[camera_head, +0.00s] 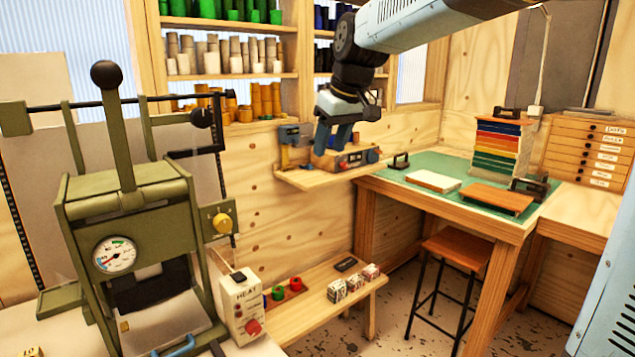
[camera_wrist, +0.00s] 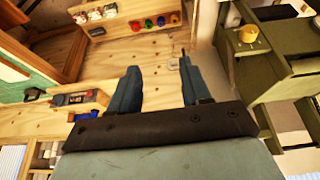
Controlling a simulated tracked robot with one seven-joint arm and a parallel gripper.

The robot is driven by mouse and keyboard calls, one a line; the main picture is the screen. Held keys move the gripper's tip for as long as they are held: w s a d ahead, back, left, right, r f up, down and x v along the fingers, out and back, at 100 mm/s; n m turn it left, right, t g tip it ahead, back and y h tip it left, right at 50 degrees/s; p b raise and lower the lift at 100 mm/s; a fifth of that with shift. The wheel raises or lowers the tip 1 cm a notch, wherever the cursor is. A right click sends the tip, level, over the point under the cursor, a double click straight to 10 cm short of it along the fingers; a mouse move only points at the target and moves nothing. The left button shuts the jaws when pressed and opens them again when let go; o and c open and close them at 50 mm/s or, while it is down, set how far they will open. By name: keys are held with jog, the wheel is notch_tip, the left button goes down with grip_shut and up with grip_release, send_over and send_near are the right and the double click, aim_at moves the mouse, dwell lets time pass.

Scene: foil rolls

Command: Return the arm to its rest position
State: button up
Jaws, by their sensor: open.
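My gripper (camera_head: 333,150) hangs from the raised arm near the upper middle of the head view, its fingers pointing down. It is in front of the small wall shelf (camera_head: 310,181) and hides part of it. In the wrist view the two blue fingers of my gripper (camera_wrist: 158,72) stand apart. Nothing is between them, only bare floor or wall panel beyond. The arm reaches in from the upper right of the head view.
A green press (camera_head: 130,215) with a gauge and long lever stands at left. A heat box (camera_head: 240,308) sits beside it. A low bench (camera_head: 325,300) holds rolls and small blocks. A green-topped table (camera_head: 440,165) and stool (camera_head: 458,247) stand at right. Wall shelves hold rolls.

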jog(key=s+d+f+m+t+h, duration=0.1)
jog(key=s+d+f+m, duration=0.3)
jog(key=s+d, duration=0.6)
jog(key=s+d+f+m+t+h, duration=0.1)
jog(key=s+d+f+m, duration=0.2)
jog(key=s+d+f, duration=0.3)
jog(key=s+d, duration=0.4)
jog(key=s, duration=0.3)
jog(key=shift+s+d+m+h, duration=0.3)
jog(key=shift+d+m+h, duration=0.05)
jog(key=shift+m+h, duration=0.05)
jog(key=shift+f, duration=0.1)
